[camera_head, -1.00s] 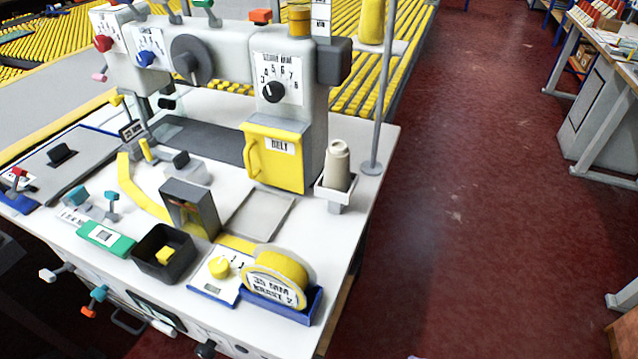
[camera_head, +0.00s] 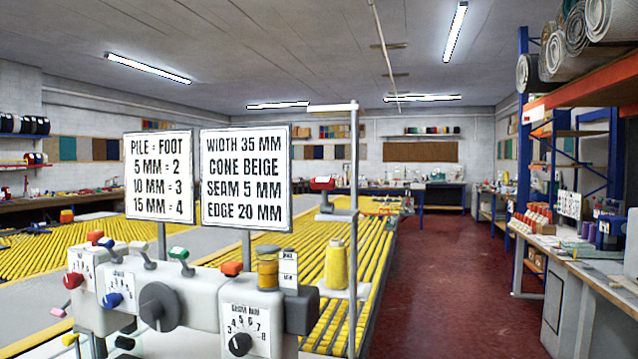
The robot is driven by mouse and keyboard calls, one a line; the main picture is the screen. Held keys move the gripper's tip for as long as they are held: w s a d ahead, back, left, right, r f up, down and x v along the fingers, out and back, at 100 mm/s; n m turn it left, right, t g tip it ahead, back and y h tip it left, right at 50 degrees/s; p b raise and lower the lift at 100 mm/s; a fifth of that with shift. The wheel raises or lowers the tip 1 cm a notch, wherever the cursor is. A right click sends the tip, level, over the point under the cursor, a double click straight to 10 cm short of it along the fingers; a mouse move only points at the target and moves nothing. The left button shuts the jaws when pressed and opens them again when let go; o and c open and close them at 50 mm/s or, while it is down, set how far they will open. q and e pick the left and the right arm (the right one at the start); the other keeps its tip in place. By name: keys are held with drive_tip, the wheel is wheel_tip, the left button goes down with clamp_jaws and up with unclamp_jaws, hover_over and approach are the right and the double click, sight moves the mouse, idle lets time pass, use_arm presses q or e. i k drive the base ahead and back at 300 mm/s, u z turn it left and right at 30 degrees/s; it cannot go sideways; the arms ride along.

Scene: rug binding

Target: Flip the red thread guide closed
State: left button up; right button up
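A small red block (camera_head: 322,183) sits on a grey bracket that reaches left from the upright pole (camera_head: 354,200), above the yellow thread cone (camera_head: 335,264). It looks like the red thread guide; I cannot tell whether it is open or closed. Neither of my grippers is in view.
Two white signs, a pile and foot sign (camera_head: 159,175) and a width and seam sign (camera_head: 245,178), rise behind the machine. A yellow roller table (camera_head: 330,235) lies beyond. Red floor (camera_head: 440,290) is open at right, before a workbench (camera_head: 575,280).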

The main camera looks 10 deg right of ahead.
sight(324, 183)
drive_tip(key=u, duration=0.2)
drive_tip(key=k, duration=0.45)
drive_tip(key=u, duration=0.55)
drive_tip(key=k, duration=0.9)
drive_tip(key=z, duration=0.25)
drive_tip(key=i, duration=0.85)
drive_tip(key=u, duration=0.1)
